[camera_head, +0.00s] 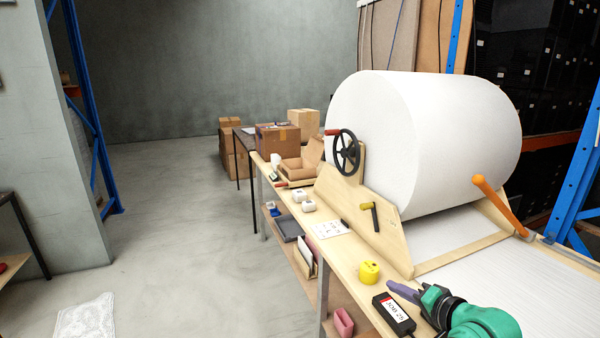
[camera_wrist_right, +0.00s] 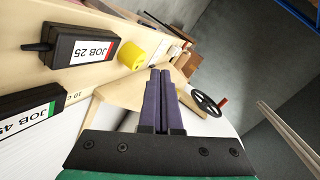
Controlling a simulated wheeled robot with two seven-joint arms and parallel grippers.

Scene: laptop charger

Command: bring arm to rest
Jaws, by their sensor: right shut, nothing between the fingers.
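My right gripper (camera_head: 404,290) is at the lower right of the head view, over the wooden bench, with its purple fingers together and empty. In the right wrist view the gripper (camera_wrist_right: 162,78) also shows shut with nothing between the fingers. A black laptop charger labelled JOB 25 (camera_head: 393,314) lies on the bench just beside the gripper, apart from it. It also shows in the wrist view (camera_wrist_right: 80,45). A second black charger with a green-edged label, JOB 45 or similar (camera_wrist_right: 38,115), shows only in the wrist view. My left gripper is not in view.
A yellow tape measure (camera_head: 369,272) sits on the bench near the gripper. A large white roll (camera_head: 440,130) on a wooden stand with a black handwheel (camera_head: 346,152) rises behind. Cardboard boxes (camera_head: 275,139) stand at the far end. The grey floor at left is largely open.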

